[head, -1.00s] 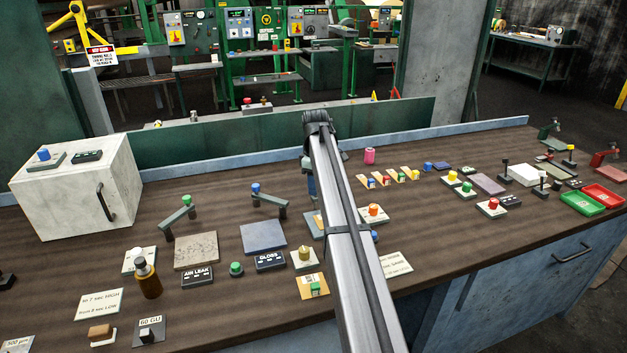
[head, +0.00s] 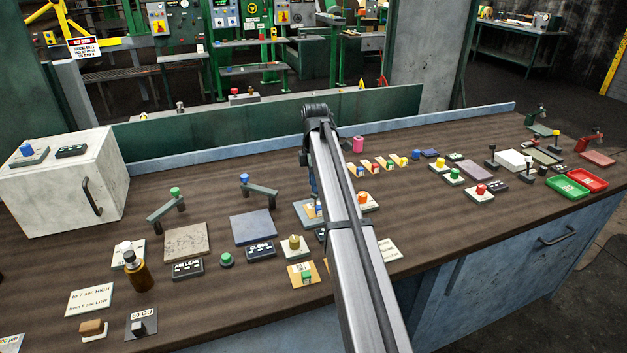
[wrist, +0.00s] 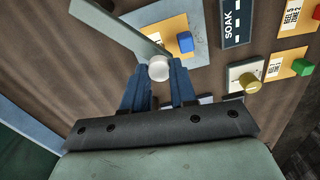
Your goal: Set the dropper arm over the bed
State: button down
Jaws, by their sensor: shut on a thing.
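My gripper (wrist: 160,82) is shut on a round white knob (wrist: 159,67) at the end of a grey-green dropper arm (wrist: 128,27) in the wrist view. The dropper arm runs from the top left, and its knob end overlaps the edge of the bed. The bed, a flat blue-grey plate (wrist: 202,48), carries a tan card (wrist: 172,22) with a blue block (wrist: 185,41). In the head view the bed (head: 301,206) shows beside my arm, which hides part of it. The gripper's fingertips and the dropper arm are mostly hidden there.
A SOAK panel (wrist: 236,22) and a yellow knob on a pale base (wrist: 249,80) lie to the right. In the head view, a similar arm with a blue knob (head: 260,187) stands behind a grey plate (head: 253,228). A brown bottle (head: 138,271) stands at left.

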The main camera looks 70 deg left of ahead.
jog(key=shift+d, duration=0.1)
jog(key=c, duration=0.9)
grip_release()
jog(key=shift+r, duration=0.1)
notch_tip(320, 180, up, 14)
jog(key=shift+w+f, duration=0.15)
jog(key=shift+f, duration=0.05)
